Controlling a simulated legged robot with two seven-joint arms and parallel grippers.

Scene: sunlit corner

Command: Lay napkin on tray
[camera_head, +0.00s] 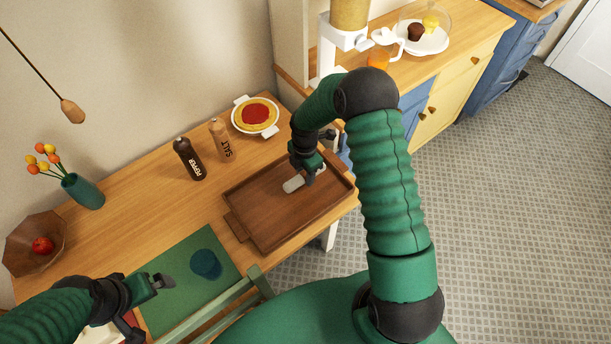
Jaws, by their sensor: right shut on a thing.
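The brown wooden tray (262,220) lies on the table with its handles at the ends. My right gripper (307,176) reaches down over the tray's far right part. It is shut on a small pale grey-white roll, which looks like the napkin (293,185). The napkin is over the tray; I cannot tell whether it touches the tray floor. My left gripper (162,282) is over the green placemat, near a dark teal cup or bowl (206,264) and apart from it. Its jaw opening is too small to read.
A pepper mill (188,160), a salt mill (220,140) and a dish with red-topped food (256,115) stand behind the tray. A vase (83,191) and wooden bowl (36,243) are at left. A green chair back (215,305) is at the front edge.

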